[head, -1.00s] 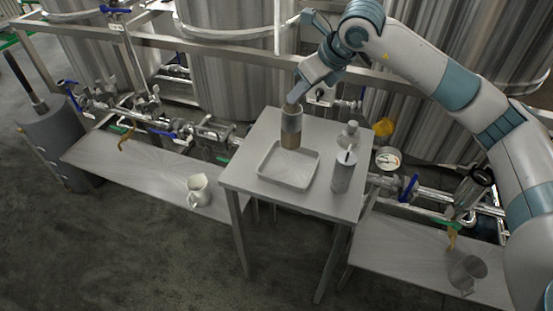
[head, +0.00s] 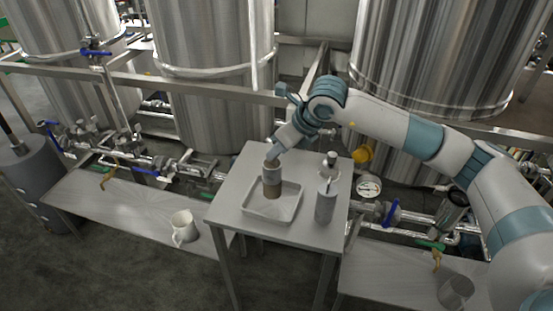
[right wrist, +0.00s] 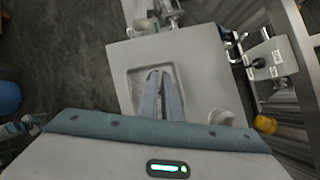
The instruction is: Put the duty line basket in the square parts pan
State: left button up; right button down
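The duty line basket (head: 272,180) is an upright cylinder, grey above with a brown lower band. It is over the square parts pan (head: 292,214), inside its outline in the head view; I cannot tell whether its base touches the floor. The pan is a shallow grey tray on a small metal table. My right gripper (head: 271,159) comes down from above and is shut on the basket's top. In the right wrist view its two long fingers (right wrist: 161,76) point over the pan (right wrist: 133,88); the basket cannot be made out there. My left gripper is out of view.
A grey canister (head: 325,205) stands right of the pan on the table (head: 235,195), with a dark-topped bottle (head: 329,168) behind it. A white jug (head: 184,229) stands on the left bench, a metal cup (head: 455,291) on the right one. Pipes, a gauge (head: 368,187) and tanks lie behind.

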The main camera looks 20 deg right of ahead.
aim_at(277, 161)
jog(key=shift+f+p, duration=0.75)
jog(key=shift+f, duration=1.3)
jog(key=c, duration=1.9)
grip_release()
jog(key=shift+c, duration=0.2)
jog(key=shift+r, duration=0.1)
